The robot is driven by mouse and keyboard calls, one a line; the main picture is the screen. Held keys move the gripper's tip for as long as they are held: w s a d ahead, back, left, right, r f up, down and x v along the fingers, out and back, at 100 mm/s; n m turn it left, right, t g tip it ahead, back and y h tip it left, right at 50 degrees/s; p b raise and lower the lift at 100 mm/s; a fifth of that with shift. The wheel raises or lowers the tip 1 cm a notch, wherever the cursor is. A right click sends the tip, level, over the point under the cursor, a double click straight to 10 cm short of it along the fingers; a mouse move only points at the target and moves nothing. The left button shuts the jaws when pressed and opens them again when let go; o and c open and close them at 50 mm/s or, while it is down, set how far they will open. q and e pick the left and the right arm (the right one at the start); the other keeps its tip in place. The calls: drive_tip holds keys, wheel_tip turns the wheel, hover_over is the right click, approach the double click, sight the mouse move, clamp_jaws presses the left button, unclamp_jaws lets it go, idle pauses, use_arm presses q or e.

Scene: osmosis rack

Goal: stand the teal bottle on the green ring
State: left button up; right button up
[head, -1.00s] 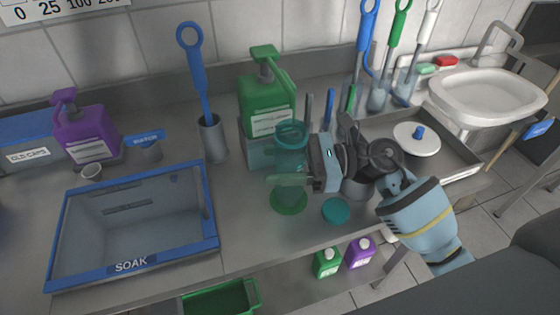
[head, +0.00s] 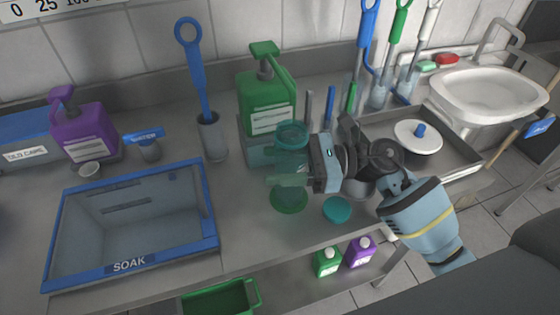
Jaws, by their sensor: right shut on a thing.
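The teal bottle (head: 292,139) is clear and upright, with a darker teal band near its top. My right gripper (head: 290,180) is shut on it from the right, with its fingers across the bottle's lower half. The green ring (head: 289,197) lies on the counter directly below the bottle in the picture. The bottle's base is hard to make out through the fingers, so I cannot tell whether it touches the ring. My left gripper is not in view.
A teal cap (head: 337,209) lies right of the ring. A green pump bottle (head: 267,105) stands close behind. Bare counter lies in front.

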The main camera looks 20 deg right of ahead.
sight(303, 164)
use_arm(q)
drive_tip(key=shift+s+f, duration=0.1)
use_arm(e)
drive_tip(key=o, duration=1.5)
drive_tip(key=shift+d, duration=0.1)
drive_tip(key=shift+b+v, duration=0.6)
drive_tip(key=shift+v, duration=1.4)
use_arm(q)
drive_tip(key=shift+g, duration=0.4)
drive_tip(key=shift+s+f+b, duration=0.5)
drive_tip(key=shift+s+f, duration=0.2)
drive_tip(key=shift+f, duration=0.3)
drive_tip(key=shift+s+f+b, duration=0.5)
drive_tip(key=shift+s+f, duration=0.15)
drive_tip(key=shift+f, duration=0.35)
use_arm(e)
drive_tip(key=shift+v, duration=2.95)
